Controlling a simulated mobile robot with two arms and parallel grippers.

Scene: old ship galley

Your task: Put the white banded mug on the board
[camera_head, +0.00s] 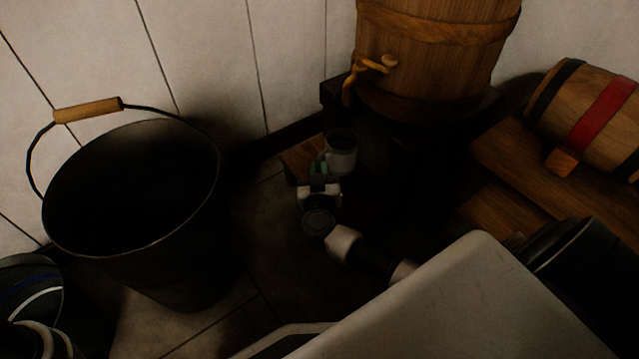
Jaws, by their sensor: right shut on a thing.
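The mug (343,158) looks grey in the dim light, and its band is hard to make out. It is upright, with its handle towards the left. My right gripper (319,168) is shut on the mug at its handle side. A brown wooden board (298,160) shows just left of the mug and behind the gripper. The mug overlaps the board's right part in the picture; I cannot tell whether its base touches the board. My left gripper is not in view.
A large black bucket (190,245) with a wooden-grip handle stands at left. A wooden barrel with a tap (430,65) stands on a dark stand behind the mug. A smaller red-banded barrel (600,110) lies at right near wooden planks (515,160). The white plank wall is close behind.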

